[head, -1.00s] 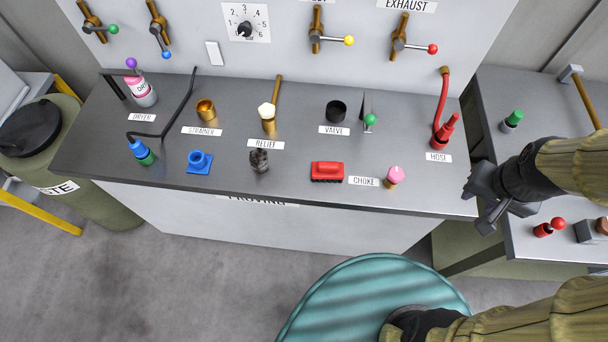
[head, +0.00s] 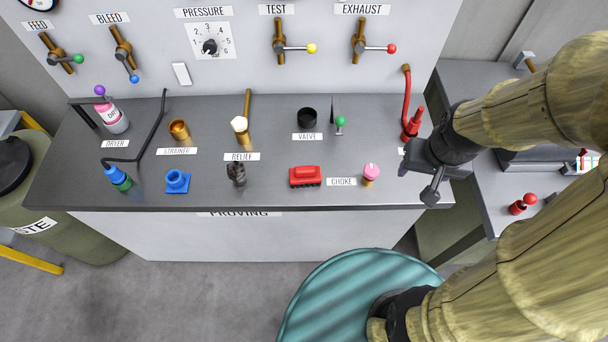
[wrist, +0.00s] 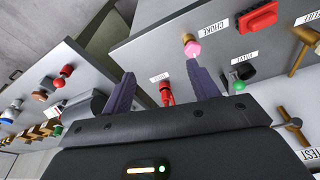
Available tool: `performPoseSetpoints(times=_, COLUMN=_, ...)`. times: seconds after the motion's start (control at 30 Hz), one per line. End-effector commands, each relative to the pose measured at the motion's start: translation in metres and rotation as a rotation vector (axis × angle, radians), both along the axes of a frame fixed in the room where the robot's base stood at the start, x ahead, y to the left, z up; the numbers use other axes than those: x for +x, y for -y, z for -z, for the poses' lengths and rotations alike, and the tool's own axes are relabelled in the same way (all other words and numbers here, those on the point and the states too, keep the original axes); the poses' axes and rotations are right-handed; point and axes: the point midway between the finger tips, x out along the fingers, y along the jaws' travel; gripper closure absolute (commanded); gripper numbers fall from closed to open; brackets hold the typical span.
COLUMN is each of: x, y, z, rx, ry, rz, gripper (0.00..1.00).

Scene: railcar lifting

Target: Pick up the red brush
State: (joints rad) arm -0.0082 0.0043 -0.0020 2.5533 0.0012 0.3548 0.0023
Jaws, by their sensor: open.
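The red brush (head: 305,176) lies on the grey bench top near its front edge, just left of the CHOKE label. In the wrist view it shows at the upper right (wrist: 258,17). My gripper (head: 422,172) is at the right end of the bench, to the right of the brush and apart from it. Its two fingers stand apart and empty in the wrist view (wrist: 160,90), with the red hose fitting visible beyond them.
A pink-topped choke (head: 370,174) stands between the brush and my gripper. A black valve ring (head: 307,118) and a green-knobbed lever (head: 340,122) stand behind the brush. A dark fitting (head: 237,174) is left of it. A teal drum (head: 350,290) stands in front.

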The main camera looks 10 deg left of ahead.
Motion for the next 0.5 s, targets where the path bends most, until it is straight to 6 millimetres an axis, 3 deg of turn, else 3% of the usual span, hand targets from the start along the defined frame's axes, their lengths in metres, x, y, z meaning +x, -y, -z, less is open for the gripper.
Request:
performPoseSetpoints(times=0.03, x=0.004, y=-0.004, z=0.001, rx=0.002, ry=-0.004, rz=-0.008, gripper=0.30)
performPoseSetpoints(times=0.2, x=0.027, y=-0.034, z=0.006, rx=0.012, ry=-0.041, rz=-0.056, gripper=0.00)
performPoseSetpoints(times=0.37, x=0.055, y=-0.091, z=0.014, rx=0.017, ry=-0.099, rz=-0.133, gripper=0.00)
performPoseSetpoints(times=0.5, x=0.071, y=-0.149, z=0.024, rx=0.006, ry=-0.151, rz=-0.201, gripper=0.00)
